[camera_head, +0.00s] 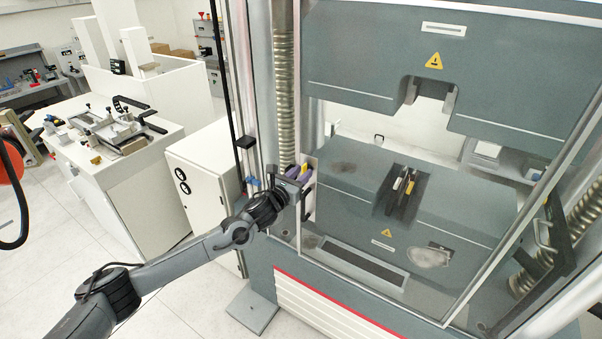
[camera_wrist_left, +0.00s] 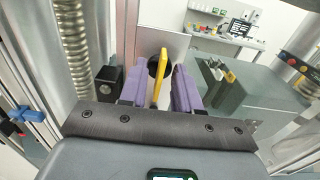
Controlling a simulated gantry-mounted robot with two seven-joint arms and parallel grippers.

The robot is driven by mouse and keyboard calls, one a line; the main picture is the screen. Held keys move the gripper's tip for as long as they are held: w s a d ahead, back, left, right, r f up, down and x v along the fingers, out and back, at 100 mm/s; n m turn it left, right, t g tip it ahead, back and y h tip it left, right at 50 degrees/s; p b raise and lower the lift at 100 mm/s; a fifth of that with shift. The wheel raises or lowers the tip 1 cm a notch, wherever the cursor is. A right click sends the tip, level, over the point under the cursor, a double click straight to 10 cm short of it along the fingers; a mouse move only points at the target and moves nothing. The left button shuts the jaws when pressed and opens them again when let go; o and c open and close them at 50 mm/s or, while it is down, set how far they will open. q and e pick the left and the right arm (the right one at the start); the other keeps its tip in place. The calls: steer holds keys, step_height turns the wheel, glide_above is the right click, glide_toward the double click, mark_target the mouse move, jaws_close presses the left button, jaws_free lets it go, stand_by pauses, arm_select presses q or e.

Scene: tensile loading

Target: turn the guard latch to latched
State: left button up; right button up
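The guard latch is a yellow lever (camera_wrist_left: 160,75) on a round black hub, seen in the left wrist view. It stands nearly upright, with a slight tilt. In the head view a small yellow part of it (camera_head: 304,169) shows at the left edge of the machine's opening. My left gripper (camera_wrist_left: 159,84) has purple fingers, one on each side of the lever, with visible gaps between lever and fingers. It also shows in the head view (camera_head: 300,173) at the machine's left post. My right gripper is not in view.
The grey testing machine (camera_head: 350,215) fills the right side, with dark grips (camera_head: 405,188) in its middle. A ribbed column (camera_head: 285,80) rises behind my left gripper. A black block (camera_wrist_left: 108,85) stands left of the fingers. A white cabinet (camera_head: 205,175) stands to the left.

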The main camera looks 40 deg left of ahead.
arm_select(q)
steer(key=shift+w, duration=0.15)
jaws_close()
steer(key=shift+n, duration=0.4)
steer(key=n, duration=0.5)
steer(key=n+b, duration=0.1)
steer(key=n, duration=1.1)
steer(key=shift+a+f+b, duration=0.3)
steer(key=shift+b, duration=0.1)
stand_by(0.4)
